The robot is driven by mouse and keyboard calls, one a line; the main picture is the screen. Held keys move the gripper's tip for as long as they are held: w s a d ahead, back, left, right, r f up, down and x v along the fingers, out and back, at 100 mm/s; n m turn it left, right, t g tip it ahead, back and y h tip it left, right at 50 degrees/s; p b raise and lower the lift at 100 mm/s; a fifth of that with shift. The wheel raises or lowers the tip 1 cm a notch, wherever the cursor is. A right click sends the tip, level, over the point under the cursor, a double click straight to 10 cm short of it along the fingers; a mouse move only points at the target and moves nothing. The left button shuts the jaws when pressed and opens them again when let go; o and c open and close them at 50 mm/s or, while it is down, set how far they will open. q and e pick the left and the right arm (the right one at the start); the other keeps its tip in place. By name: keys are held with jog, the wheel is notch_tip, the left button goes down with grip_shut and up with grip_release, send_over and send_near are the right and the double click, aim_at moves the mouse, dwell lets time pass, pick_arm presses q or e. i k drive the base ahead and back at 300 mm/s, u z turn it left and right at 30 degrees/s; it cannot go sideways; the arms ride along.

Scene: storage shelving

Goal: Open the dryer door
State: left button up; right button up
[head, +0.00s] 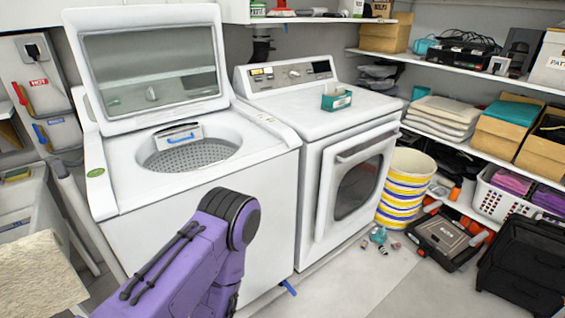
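The white dryer (310,165) stands right of the top-loading washer. Its door (330,197) is on the front, with a dark oval window (357,188) and a long handle (368,147) across the top. The door is at or close to its frame; I cannot tell whether it is fully shut. A purple arm of mine (190,265) comes in from the bottom edge, left of centre, and bends down in front of the washer. Its gripper does not show. My other arm and gripper are out of view. No gripper is seen touching the dryer.
The washer (240,180) has its lid (150,62) raised. A small green box (336,101) sits on the dryer. A striped bucket (405,188), toolbox (443,238) and small items (379,236) stand right of the dryer. A black case (525,265) stands farther right.

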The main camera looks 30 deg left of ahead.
aim_at(354, 171)
jog(key=u, duration=0.4)
jog(key=i, duration=1)
jog(key=z, duration=0.8)
jog(key=i, duration=0.2)
jog(key=z, duration=0.3)
